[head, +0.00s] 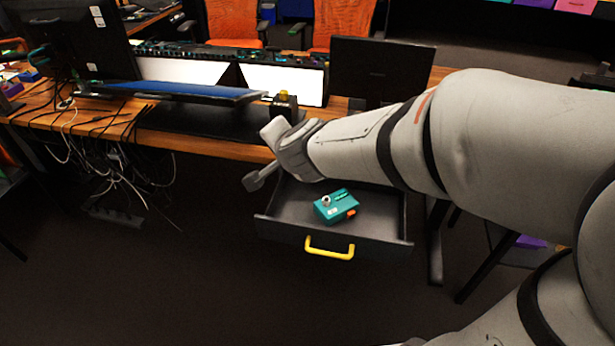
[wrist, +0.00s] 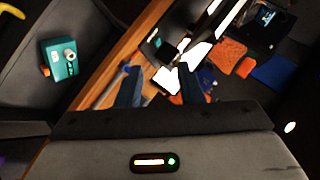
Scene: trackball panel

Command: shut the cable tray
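The cable tray (head: 285,228) is a dark drawer under the wooden desk. It stands pulled out, with a yellow handle (head: 329,249) on its front. A teal box with a round white knob (head: 336,206) lies inside it. In the wrist view the tray (wrist: 85,25) is at the left, with the teal box (wrist: 60,60) in it and part of the yellow handle (wrist: 12,12) at the corner. My gripper (wrist: 160,75) has its two dark blue fingers apart with nothing held between them. In the head view my wrist is above the tray's back left, near the desk edge; the fingers are not clear there.
The desk (head: 215,146) runs behind the tray, with a monitor (head: 382,70) and a dark block with a yellow top (head: 284,103) on it. Loose cables (head: 100,150) hang at the left. The floor (head: 200,290) in front of the tray looks clear.

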